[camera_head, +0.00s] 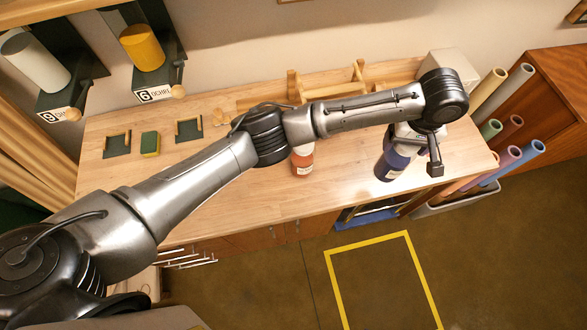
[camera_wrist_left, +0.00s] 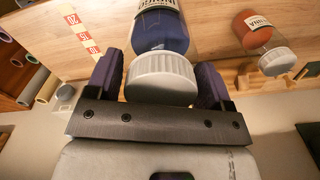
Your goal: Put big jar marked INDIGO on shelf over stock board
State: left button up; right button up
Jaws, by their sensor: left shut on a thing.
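The big jar (camera_head: 393,164) is dark blue with a pale label and stands out at the right part of the workbench, near its front edge. In the left wrist view the jar (camera_wrist_left: 160,35) shows its label upside down, apparently INDIGO, and a white ribbed lid. My left gripper (camera_head: 408,135) reaches down over it; in the left wrist view the gripper's purple fingers (camera_wrist_left: 160,76) are shut on both sides of the lid. I cannot tell whether the jar's base touches the bench. My right gripper is not in view. I cannot make out the shelf over the stock board.
A red-brown jar (camera_head: 302,162) stands left of the blue jar, partly behind my arm. Small dark trays (camera_head: 188,130) and a green-yellow sponge (camera_head: 150,143) lie at the bench's left. Coloured rolls (camera_head: 507,158) stick up at the right end. Numbered holders with canisters (camera_head: 142,47) hang upper left.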

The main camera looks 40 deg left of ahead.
pick_arm(q)
jog(key=shift+w+r, duration=0.1)
jog(key=shift+w, duration=0.1)
jog(key=a+f, duration=1.1)
jog(key=shift+w+a, duration=0.2)
jog(key=shift+a, duration=0.1)
jog(key=shift+p, duration=0.3)
jog(key=o, duration=1.6)
jog(key=shift+f, duration=0.15)
jog(key=shift+c, duration=0.2)
notch_tip(320, 180, up, 12)
